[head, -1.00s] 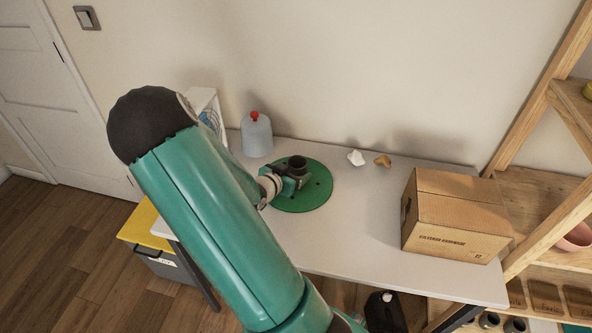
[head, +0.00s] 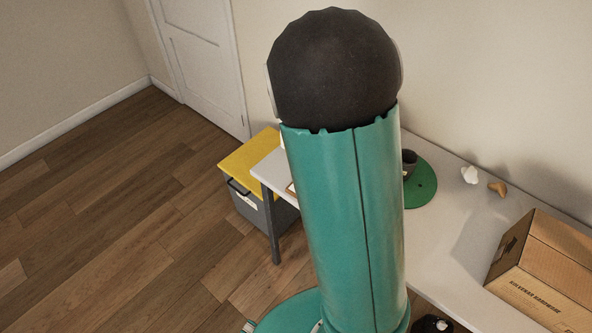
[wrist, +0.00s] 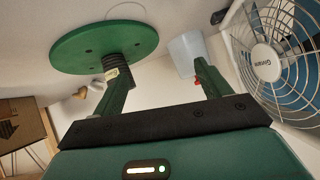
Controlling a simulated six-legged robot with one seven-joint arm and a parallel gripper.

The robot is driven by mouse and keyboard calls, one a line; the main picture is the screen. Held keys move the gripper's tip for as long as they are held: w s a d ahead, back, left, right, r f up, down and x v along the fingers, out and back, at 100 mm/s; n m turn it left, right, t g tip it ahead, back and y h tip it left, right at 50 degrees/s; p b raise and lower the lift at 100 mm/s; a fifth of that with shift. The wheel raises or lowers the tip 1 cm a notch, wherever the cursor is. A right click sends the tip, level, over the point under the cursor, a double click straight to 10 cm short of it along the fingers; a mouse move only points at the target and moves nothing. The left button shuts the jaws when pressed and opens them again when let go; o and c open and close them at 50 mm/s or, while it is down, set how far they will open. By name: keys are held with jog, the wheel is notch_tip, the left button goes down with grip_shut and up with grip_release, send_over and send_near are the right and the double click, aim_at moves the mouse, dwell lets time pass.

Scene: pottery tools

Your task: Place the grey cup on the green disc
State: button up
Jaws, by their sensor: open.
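The grey cup (head: 409,160) stands on the green disc (head: 425,185), partly hidden by my arm in the head view. In the wrist view the scene is turned over; the dark cup (wrist: 111,65) shows against the edge of the green disc (wrist: 80,48), partly behind one finger. My gripper (wrist: 160,72) is open, with nothing between its fingers. It is back from the cup. In the head view my gripper is hidden behind my arm.
A cardboard box (head: 545,270) stands on the table's right part. White (head: 469,174) and brown (head: 497,188) lumps lie behind the disc. A fan (wrist: 268,60) and a translucent jug (wrist: 186,52) show in the wrist view. A yellow-lidded bin (head: 250,160) stands on the floor.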

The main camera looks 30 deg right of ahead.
jog(key=w+a+r+n+t+y, duration=0.45)
jog(key=a+r+y, duration=0.3)
jog(key=a, duration=0.55)
jog(key=s+a+r+n+y, duration=0.3)
jog(key=a+r+n+y, duration=0.15)
jog(key=a+r, duration=0.4)
jog(key=s+a+r+n+g+h, duration=0.1)
jog(key=s+r+n, duration=0.1)
jog(key=s, duration=0.5)
jog(key=s+a+r+n+g+h, duration=0.1)
jog(key=s+a+r+n+g, duration=0.1)
jog(key=s, duration=0.5)
jog(key=shift+s+a+r+n, duration=0.15)
jog(key=shift+s+r+n, duration=0.3)
jog(key=shift+n, duration=0.65)
